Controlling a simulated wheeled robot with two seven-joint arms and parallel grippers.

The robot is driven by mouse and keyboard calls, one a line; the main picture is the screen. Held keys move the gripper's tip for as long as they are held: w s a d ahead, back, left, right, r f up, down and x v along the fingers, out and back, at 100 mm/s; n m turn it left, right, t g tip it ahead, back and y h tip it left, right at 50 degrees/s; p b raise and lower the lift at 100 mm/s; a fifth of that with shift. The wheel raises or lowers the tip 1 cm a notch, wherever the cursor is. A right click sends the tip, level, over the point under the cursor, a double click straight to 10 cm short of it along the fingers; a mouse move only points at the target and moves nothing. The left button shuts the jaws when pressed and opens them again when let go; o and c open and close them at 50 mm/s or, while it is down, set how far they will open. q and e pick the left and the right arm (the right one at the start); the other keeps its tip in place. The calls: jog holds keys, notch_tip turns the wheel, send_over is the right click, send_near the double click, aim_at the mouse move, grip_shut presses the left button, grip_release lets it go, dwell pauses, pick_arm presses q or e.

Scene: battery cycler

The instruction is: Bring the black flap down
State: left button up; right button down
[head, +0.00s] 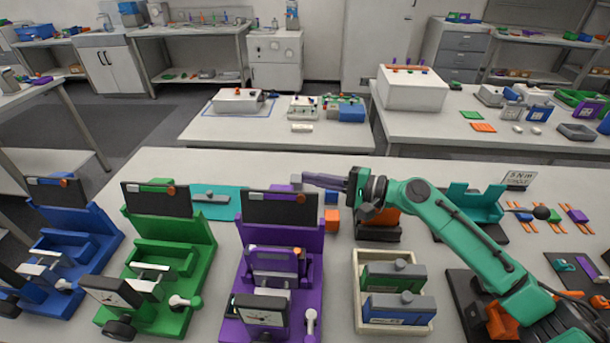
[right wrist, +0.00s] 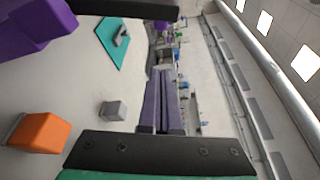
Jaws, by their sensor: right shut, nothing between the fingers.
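The purple fixture (head: 314,262) stands front centre, with a black flap (head: 281,208) standing upright at its back. Green and blue fixtures to its left carry similar raised black panels. My right gripper (head: 308,181) has purple fingers, shut and empty, pointing left just above and beyond the flap's upper right corner. I cannot tell whether they touch. In the right wrist view the closed fingers (right wrist: 161,100) show, with part of the purple fixture (right wrist: 38,22) and a dark edge (right wrist: 125,9), probably the flap, at the top. My left gripper is out of view.
A teal mat (head: 214,198) lies behind the fixtures. A cream tray (head: 394,329) with battery-like boxes stands right of the purple fixture. The table behind the fixtures is mostly clear.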

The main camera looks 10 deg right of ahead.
aim_at(280, 205)
jog(key=s+a+p, duration=0.1)
jog(key=s+a+r+p, duration=0.1)
jog(key=p, duration=0.1)
jog(key=shift+s+a, duration=0.15)
jog(key=shift+s, duration=0.25)
jog(key=shift+w+a, duration=0.1)
jog(key=shift+w, duration=0.05)
